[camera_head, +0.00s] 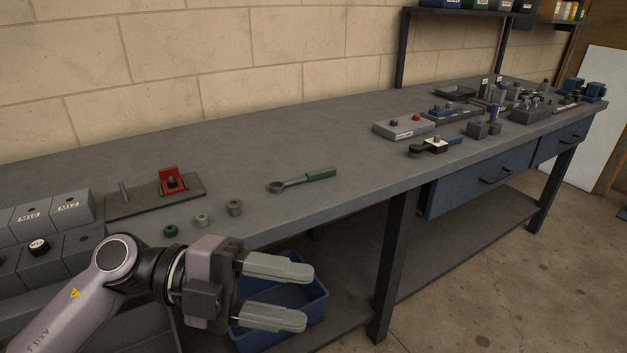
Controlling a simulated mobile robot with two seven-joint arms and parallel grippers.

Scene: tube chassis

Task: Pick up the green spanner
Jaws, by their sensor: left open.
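The green spanner (303,180) lies flat on the grey workbench (300,135), near its front edge. Its green handle points right and its dark ring end points left. My left gripper (290,294) is open and empty, in front of the bench edge, nearer to me and lower in the picture than the spanner. Its two grey fingers point right, clear of the spanner. My right gripper does not show.
Several small round parts (202,220) stand left of the spanner, with a red fixture (171,181) on a dark plate behind them. Labelled grey bins (68,208) are at the left. A blue crate (310,300) sits below the bench. Several fixtures crowd the bench's right end.

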